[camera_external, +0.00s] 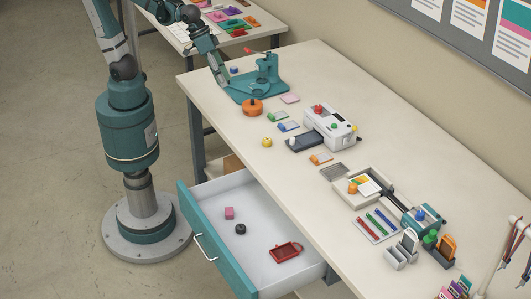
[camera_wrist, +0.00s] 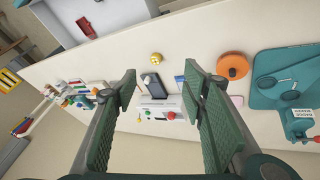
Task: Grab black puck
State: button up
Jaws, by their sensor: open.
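In the wrist view the drawer (camera_wrist: 120,12) shows only partly at the top, and I cannot make out the puck there. My gripper (camera_external: 222,80) is above the far left end of the table, near the teal stand (camera_external: 262,78), well away from the drawer. In the wrist view my gripper (camera_wrist: 162,88) has its two green fingers wide apart with nothing between them.
A red tray (camera_external: 286,252) lies in the drawer's front right part. The table (camera_external: 400,140) holds an orange round piece (camera_external: 252,107), a white machine (camera_external: 330,126), a yellow piece (camera_external: 267,142) and several small items. The drawer is open at the top, with bare floor around the puck.

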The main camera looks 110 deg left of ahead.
jog(key=w+d+f+n+g, duration=0.1)
jog(key=w+d+f+n, duration=0.2)
jog(key=w+d+f, duration=0.35)
jog(key=n+g+b, duration=0.3)
jog(key=n+g, duration=0.1)
jog(key=n, duration=0.6)
send_over(240, 225)
jog(key=shift+h, duration=0.3)
jog(key=f, duration=2.7)
jog(key=shift+a+f, duration=0.2)
jog(key=shift+a, duration=0.2)
jog(key=shift+d+f, duration=0.2)
jog(key=shift+f, duration=0.1)
jog(key=shift+d+f+b, duration=0.2)
jog(key=shift+f+b, duration=0.3)
jog(key=shift+f, duration=0.8)
